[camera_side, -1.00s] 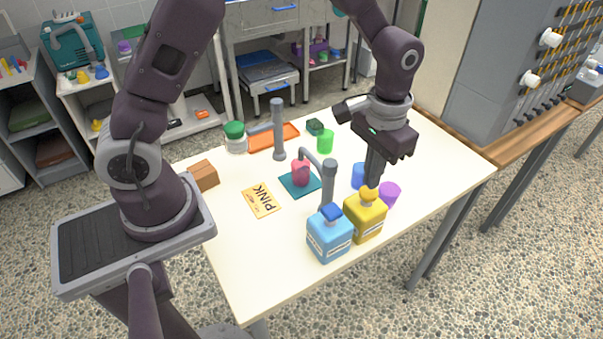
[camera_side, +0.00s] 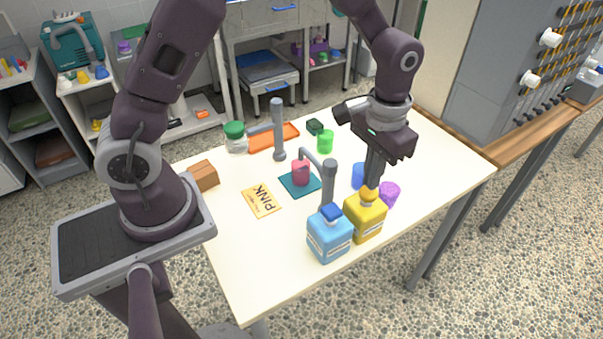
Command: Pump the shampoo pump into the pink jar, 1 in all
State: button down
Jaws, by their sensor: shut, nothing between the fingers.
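The pink jar (camera_side: 301,173) stands on a dark teal square mat (camera_side: 287,184) mid-table. The spout of a grey post (camera_side: 328,186) reaches over it. A yellow bottle (camera_side: 366,221) with a rounded yellow top (camera_side: 368,194) stands near the front edge, right of a blue bottle (camera_side: 329,240) with a dark blue top. Their labels are too small to read, so I cannot tell which is shampoo. My gripper (camera_side: 371,184) is shut and empty, pointing down at the yellow top. Its fingertips appear to meet the top; contact is hard to confirm.
A blue cup (camera_side: 359,176) and purple cup (camera_side: 390,193) stand close around my gripper. A green cup (camera_side: 325,141), orange tray (camera_side: 286,135), second grey post (camera_side: 279,140) and green-lidded jar (camera_side: 235,143) stand farther back. A "PINK" card (camera_side: 261,201) and brown block (camera_side: 203,177) lie left.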

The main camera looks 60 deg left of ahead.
jog(key=shift+f, duration=1.4)
jog(key=shift+r, duration=1.5)
notch_tip(320, 180, up, 6)
